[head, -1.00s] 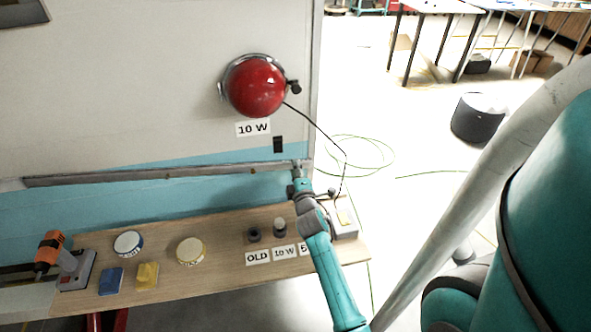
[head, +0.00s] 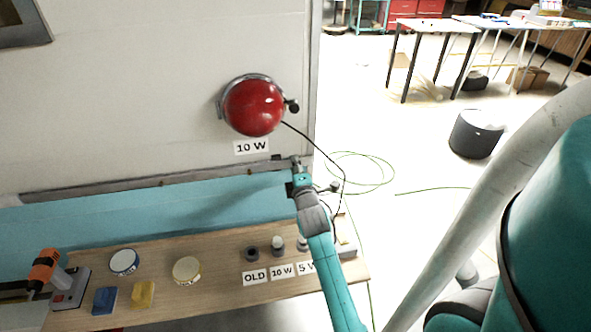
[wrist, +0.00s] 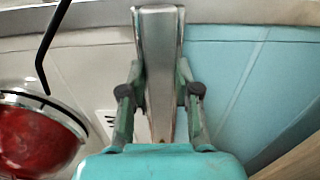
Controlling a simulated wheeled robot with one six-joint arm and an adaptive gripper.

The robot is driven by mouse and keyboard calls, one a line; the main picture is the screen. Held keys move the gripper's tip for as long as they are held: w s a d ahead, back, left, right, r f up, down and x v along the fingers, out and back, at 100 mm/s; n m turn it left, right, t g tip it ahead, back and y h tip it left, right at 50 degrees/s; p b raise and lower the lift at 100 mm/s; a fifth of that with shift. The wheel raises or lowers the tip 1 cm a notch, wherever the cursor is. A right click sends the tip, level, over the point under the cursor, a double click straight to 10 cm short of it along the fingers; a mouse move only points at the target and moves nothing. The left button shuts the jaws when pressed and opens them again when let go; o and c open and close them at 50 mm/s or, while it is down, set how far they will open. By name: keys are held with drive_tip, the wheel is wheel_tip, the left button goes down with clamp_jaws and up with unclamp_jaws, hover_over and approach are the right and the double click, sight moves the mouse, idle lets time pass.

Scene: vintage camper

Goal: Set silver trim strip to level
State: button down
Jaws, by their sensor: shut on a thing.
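The silver trim strip (head: 150,182) lies across the camper wall in the head view, along the line where the cream paint meets the turquoise band (head: 130,212). It slants slightly up to the right in the picture, close to parallel with the band's top edge. My gripper (head: 294,165) is shut on its right end. In the wrist view the strip (wrist: 160,60) runs between the two fingers of my gripper (wrist: 159,20). A dark mark (head: 277,157) on the wall shows by the strip's right end, partly hidden.
A red round lamp (head: 253,107) with a hanging black cable is above the strip. A wooden shelf (head: 215,262) below carries tins, sponges, small cylinders and an orange-handled tool (head: 44,265). Open floor lies to the right.

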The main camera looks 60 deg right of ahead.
drive_tip(key=c, duration=0.8)
unclamp_jaws()
drive_tip(key=shift+r+t, duration=0.3)
drive_tip(key=shift+r, duration=0.6)
drive_tip(key=shift+c, duration=0.2)
drive_tip(key=shift+a+f, duration=0.1)
drive_tip(key=shift+f, duration=0.1)
drive_tip(key=shift+s, duration=0.1)
drive_tip(key=v, duration=1.2)
drive_tip(key=shift+a+f, duration=0.1)
